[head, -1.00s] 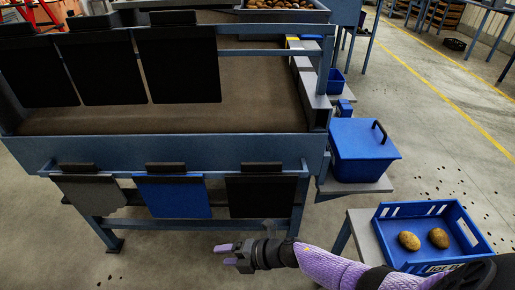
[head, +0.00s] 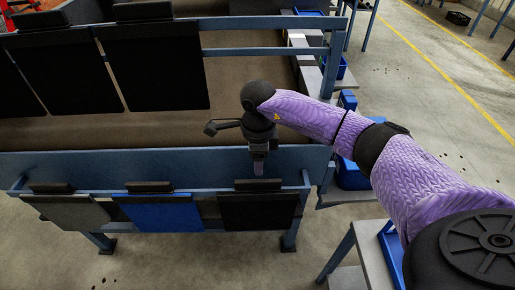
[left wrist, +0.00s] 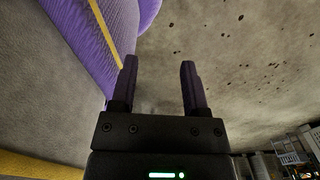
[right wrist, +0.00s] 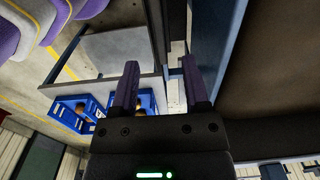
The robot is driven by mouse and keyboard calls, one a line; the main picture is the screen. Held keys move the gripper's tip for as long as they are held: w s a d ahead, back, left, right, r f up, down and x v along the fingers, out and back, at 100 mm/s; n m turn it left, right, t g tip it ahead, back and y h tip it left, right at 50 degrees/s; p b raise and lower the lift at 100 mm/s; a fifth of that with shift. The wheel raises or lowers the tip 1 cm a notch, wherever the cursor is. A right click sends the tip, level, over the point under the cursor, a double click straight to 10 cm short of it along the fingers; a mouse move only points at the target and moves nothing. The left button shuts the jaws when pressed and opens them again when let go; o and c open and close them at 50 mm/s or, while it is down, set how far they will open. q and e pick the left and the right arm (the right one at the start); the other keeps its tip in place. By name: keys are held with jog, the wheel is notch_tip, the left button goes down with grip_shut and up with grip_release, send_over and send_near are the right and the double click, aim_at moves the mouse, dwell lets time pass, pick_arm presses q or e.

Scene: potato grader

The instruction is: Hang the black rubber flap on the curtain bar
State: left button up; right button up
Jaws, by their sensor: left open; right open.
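The black rubber flap (head: 258,212) hangs by its dark top strip at the right end of the lower rail, beside a blue flap (head: 160,213) and a grey flap (head: 70,212). My right gripper (head: 259,174) points down just above the black flap's top strip, apart from it as far as I can tell. In the right wrist view its fingers (right wrist: 160,82) are open and empty. The curtain bar (head: 255,22) above the belt holds black flaps on its left; its right stretch is bare. My left gripper (left wrist: 158,80) is open and empty over bare floor, outside the head view.
A blue frame panel (head: 190,162) stands between the brown belt (head: 245,110) and the lower rail. Blue crates with potatoes (right wrist: 72,112) stand right of the machine. My right arm hides part of the blue bin (head: 350,178). The floor in front is clear.

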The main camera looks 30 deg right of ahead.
aim_at(258, 181)
notch_tip(258, 181, down, 9)
jog(key=b, duration=0.6)
jog(key=shift+f, duration=0.1)
jog(key=shift+f+b, duration=0.25)
jog(key=shift+b, duration=0.05)
pick_arm(q)
jog(key=s+a+f+g, duration=0.1)
jog(key=s+a+f, duration=0.2)
jog(key=f, duration=0.3)
jog(key=shift+f+y, duration=0.3)
jog(key=shift+w, duration=0.1)
pick_arm(e)
jog(key=shift+r, duration=0.1)
grip_shut()
pick_arm(q)
jog(key=shift+s+d, duration=0.25)
jog(key=shift+s, duration=0.15)
jog(key=shift+w+a, duration=0.1)
jog(key=shift+w, duration=0.4)
